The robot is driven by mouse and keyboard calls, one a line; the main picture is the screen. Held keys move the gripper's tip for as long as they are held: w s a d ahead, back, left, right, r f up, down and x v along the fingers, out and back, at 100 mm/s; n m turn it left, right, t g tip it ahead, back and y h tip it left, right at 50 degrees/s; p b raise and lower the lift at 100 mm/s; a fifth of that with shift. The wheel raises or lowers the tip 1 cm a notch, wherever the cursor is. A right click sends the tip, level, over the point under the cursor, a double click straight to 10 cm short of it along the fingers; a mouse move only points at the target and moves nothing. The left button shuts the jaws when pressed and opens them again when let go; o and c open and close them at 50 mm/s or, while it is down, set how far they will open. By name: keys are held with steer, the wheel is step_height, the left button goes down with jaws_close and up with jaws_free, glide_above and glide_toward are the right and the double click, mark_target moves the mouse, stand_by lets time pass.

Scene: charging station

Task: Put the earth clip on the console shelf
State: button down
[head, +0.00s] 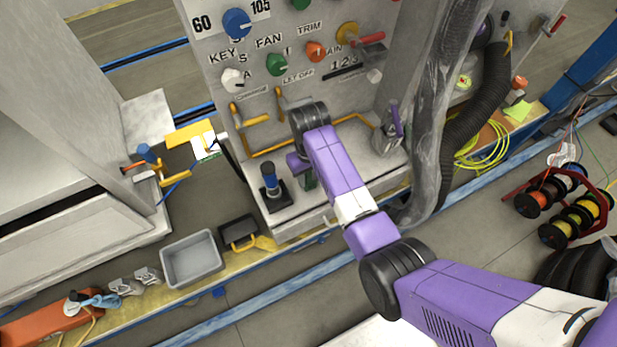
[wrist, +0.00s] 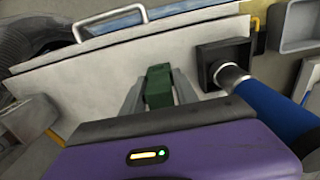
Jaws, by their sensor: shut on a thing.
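My gripper (wrist: 159,98) is shut on a small dark green block, which looks to be the earth clip (wrist: 159,82). In the wrist view the clip stands out between the two grey fingers, over the pale console shelf (wrist: 95,82). In the head view my gripper (head: 300,164) is low in front of the console panel, partly hidden by my purple wrist. Only a bit of the green clip (head: 309,181) shows there. The shelf (head: 300,214) is the light grey ledge at the console's foot. I cannot tell whether the clip touches it.
A blue-handled lever on a black base (head: 271,187) stands at the shelf's left end; it is close to my gripper in the wrist view (wrist: 275,110). A grey holder (head: 388,143) stands at the right. A grey bin (head: 190,259) lies below left. Thick hoses (head: 432,120) hang at the right.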

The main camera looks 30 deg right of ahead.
steer(key=shift+r, duration=0.1)
steer(key=c, duration=0.9)
jaws_free()
steer(key=shift+c, duration=0.2)
step_height(320, 180, up, 12)
steer(key=shift+b, duration=0.45)
